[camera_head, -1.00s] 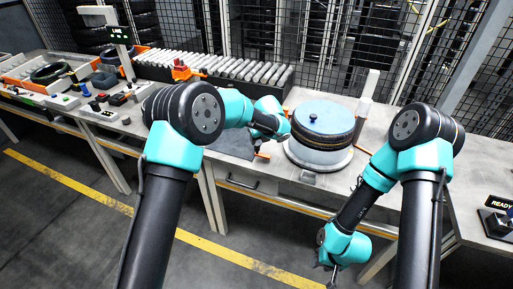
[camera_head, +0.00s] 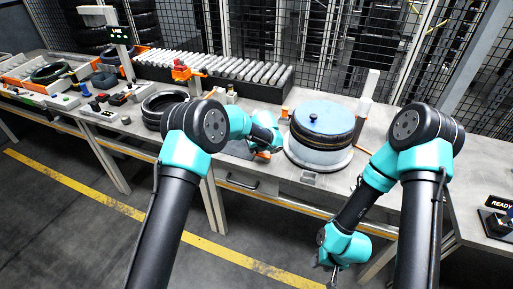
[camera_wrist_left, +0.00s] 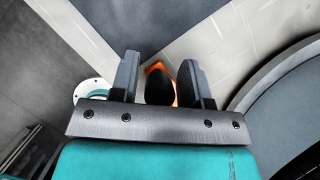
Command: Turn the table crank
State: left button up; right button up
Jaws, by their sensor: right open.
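My right gripper (camera_head: 332,276) hangs open and low in front of the bench, away from the turntable.
A black tyre (camera_head: 163,102) lies on the bench at left of my left arm. A roller conveyor (camera_head: 225,68) runs along the back. A white post (camera_head: 368,92) stands behind the turntable. The bench right of the turntable looks partly clear behind my right arm.

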pick_arm(q)
jog(key=c, duration=0.7)
jog(key=shift+s, duration=0.1)
